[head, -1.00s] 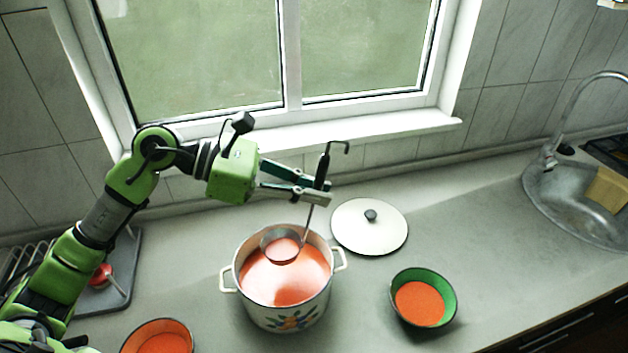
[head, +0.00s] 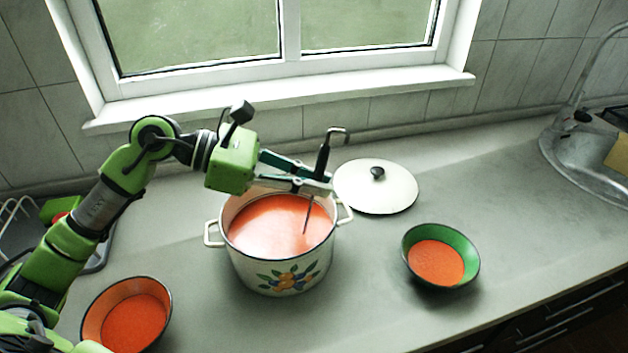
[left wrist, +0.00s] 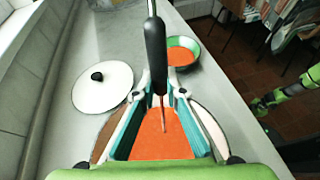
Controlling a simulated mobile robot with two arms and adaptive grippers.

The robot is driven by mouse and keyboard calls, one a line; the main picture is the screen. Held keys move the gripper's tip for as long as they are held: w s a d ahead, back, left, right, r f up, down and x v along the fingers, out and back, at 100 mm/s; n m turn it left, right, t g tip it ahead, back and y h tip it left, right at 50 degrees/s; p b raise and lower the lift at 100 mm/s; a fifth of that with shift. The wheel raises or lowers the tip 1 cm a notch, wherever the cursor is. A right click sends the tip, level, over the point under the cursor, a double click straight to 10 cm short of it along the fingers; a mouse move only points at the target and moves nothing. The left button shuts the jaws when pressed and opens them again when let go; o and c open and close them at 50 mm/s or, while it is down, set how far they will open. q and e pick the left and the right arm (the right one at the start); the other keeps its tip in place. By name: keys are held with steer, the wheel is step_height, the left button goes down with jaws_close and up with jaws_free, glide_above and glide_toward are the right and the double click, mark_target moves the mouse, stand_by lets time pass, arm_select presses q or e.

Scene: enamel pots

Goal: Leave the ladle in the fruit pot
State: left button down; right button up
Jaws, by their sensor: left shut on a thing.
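The fruit pot (head: 285,274) is white enamel with painted fruit and leaves, and holds orange-red soup. My left gripper (head: 325,184) is over the pot's back right rim, shut on the dark handle of the ladle (head: 323,158). The ladle stands nearly upright, its hooked end up and its thin shaft going down into the soup. Its bowl is hidden, apparently under the soup. In the left wrist view the ladle's black handle (left wrist: 155,55) is between the fingers, with soup below. My right gripper is not in view.
A white lid (head: 375,193) with a dark knob lies right of the pot. A green bowl (head: 441,254) of soup stands at the right, an orange bowl (head: 127,314) of soup at the front left. A sink (head: 590,165) is at the far right. Counter between is free.

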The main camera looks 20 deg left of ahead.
arm_select(q)
steer(key=shift+f, duration=0.1)
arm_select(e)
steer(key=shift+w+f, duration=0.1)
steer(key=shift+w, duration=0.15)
arm_select(q)
steer(key=c, duration=2)
jaws_free()
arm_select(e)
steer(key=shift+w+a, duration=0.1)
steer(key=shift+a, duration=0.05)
arm_select(q)
steer(key=v, duration=1.2)
